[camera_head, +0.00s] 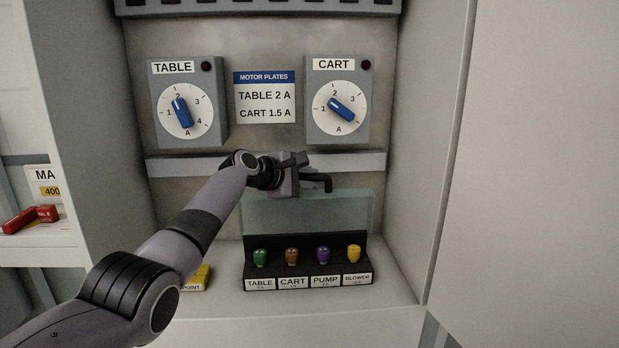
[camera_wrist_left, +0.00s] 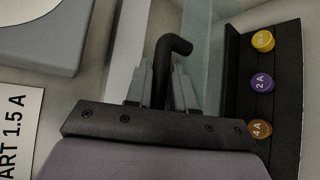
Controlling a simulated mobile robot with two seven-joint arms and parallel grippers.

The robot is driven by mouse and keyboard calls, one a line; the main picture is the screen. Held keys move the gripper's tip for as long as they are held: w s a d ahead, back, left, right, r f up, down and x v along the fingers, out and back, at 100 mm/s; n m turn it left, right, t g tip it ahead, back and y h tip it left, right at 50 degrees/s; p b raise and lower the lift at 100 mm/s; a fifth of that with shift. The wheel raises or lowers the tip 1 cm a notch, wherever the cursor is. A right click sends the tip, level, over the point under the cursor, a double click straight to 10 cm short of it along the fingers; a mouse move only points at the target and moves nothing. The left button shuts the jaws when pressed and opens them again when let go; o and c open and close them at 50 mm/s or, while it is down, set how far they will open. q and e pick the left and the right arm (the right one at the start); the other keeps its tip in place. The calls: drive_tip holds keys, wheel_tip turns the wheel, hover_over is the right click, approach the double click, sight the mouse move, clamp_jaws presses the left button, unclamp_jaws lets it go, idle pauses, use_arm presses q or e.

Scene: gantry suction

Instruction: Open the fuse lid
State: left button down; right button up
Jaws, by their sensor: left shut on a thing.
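The fuse lid (camera_head: 345,212) is a clear, bluish panel standing up behind and above the fuse block (camera_head: 308,240) in the head view. It also shows in the wrist view (camera_wrist_left: 203,35). Its black bent handle (camera_head: 324,181) is near the top edge, and in the wrist view the handle (camera_wrist_left: 165,58) passes between the fingers. My left gripper (camera_head: 304,176) is shut on this handle; its fingers also show in the wrist view (camera_wrist_left: 161,90). The green, brown, purple and yellow fuses (camera_head: 292,256) stand uncovered in front of the lid. My right gripper is not in view.
The TABLE dial box (camera_head: 217,90) and CART dial box (camera_head: 312,90) hang above, with a motor plates sign (camera_head: 265,105) between them. A grey rail (camera_head: 190,164) crosses the back wall. A yellow object (camera_head: 203,275) sits left of the block. Cabinet walls close both sides.

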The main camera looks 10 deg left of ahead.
use_arm(q)
drive_tip(key=c, duration=1.3)
unclamp_jaws()
drive_tip(key=shift+c, duration=0.2)
drive_tip(key=shift+s, duration=0.1)
drive_tip(key=shift+b+v, duration=0.4)
drive_tip(key=shift+v, duration=0.8)
drive_tip(key=shift+b+v, duration=0.35)
drive_tip(key=shift+v, duration=2)
drive_tip(key=shift+r, duration=0.1)
